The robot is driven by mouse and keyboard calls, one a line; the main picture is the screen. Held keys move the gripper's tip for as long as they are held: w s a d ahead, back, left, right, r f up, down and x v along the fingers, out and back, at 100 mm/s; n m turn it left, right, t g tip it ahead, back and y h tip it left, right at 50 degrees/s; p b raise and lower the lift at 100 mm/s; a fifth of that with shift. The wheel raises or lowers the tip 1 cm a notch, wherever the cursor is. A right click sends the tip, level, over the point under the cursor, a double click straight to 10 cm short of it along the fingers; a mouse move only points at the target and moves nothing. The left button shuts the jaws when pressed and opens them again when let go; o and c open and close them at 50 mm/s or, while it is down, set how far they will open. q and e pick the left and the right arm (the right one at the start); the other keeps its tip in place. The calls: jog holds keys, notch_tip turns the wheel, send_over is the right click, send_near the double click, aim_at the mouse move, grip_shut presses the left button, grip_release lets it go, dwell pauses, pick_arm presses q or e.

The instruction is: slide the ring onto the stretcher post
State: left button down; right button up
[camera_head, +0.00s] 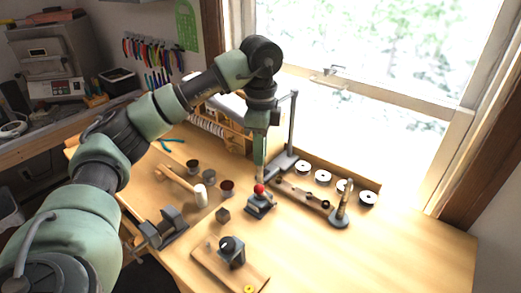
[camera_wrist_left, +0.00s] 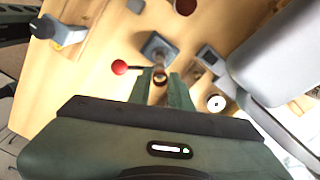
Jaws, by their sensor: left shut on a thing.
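My left gripper (camera_head: 260,176) reaches down over the bench, pointing at the ring stretcher. It is shut on the ring (camera_wrist_left: 160,78), a small dark and gold band between the fingertips in the left wrist view. The stretcher has a dark grey square base (camera_head: 260,207) and a lever with a red ball (camera_head: 259,188). In the wrist view the base (camera_wrist_left: 158,46) lies beyond the fingertips and the red ball (camera_wrist_left: 120,67) sits to their left. The post lines up with the ring there; I cannot tell whether the ring is around it or above it. My right gripper is not in view.
A mallet (camera_head: 189,187), a small dark block (camera_head: 223,214) and cups (camera_head: 227,187) stand left of the stretcher. A board with a dark tool (camera_head: 232,249) lies in front. White-topped discs (camera_head: 323,176) and a metal stand (camera_head: 290,130) are behind. The bench's right side is clear.

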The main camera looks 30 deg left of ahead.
pick_arm(q)
jog(key=shift+f+b, duration=0.65)
jog(key=shift+f, duration=0.5)
jog(key=c, duration=1.2)
grip_release()
jog(key=shift+r, duration=0.35)
notch_tip(320, 180, up, 7)
jog(key=shift+r, duration=0.1)
